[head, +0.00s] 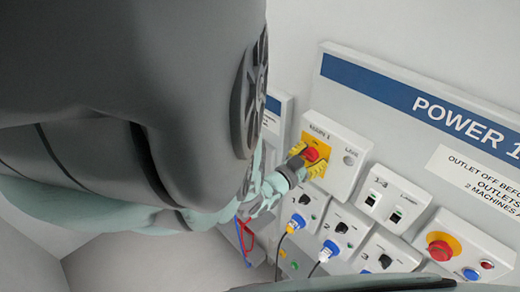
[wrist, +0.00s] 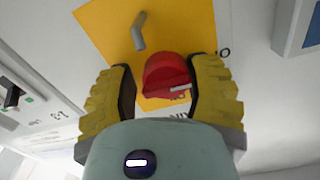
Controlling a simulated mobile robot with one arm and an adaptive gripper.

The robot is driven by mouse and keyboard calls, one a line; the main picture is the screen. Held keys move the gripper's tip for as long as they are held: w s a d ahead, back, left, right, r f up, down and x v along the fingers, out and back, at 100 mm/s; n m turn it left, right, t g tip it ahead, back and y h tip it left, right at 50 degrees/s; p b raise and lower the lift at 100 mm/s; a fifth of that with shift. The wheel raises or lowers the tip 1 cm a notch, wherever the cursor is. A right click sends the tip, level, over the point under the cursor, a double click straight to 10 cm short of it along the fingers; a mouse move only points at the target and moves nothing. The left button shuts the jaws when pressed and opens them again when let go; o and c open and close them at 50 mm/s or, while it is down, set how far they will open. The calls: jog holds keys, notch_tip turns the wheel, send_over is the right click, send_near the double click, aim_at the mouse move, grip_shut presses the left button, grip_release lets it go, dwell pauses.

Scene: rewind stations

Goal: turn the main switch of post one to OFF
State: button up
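The main switch, a red knob (wrist: 166,76) on a yellow plate (wrist: 103,22), is on a white box on the panel under the POWER 1 sign (head: 455,117). The knob also shows in the head view (head: 311,154). A short white mark on it points toward the right in the wrist view, where part of a letter O shows beside the plate. Other lettering below is mostly hidden by my gripper. My gripper (wrist: 160,84) has its yellow fingers on either side of the knob. A narrow gap shows at the left finger; contact at the right finger is unclear.
A grey bent piece (wrist: 140,31) sticks out from the plate above the knob. Sockets with blue plugs (head: 296,222) and cables are below the switch box. A red emergency button (head: 440,249) is at the lower right. My arm covers much of the head view's left.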

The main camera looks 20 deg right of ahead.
jog(key=o, duration=0.4)
jog(key=shift+w+a, duration=0.15)
jog(key=shift+w, duration=0.05)
jog(key=shift+w+a, duration=0.1)
jog(key=shift+a, duration=0.1)
jog(key=v, duration=0.7)
jog(key=shift+s, duration=0.3)
jog(key=shift+w, duration=0.1)
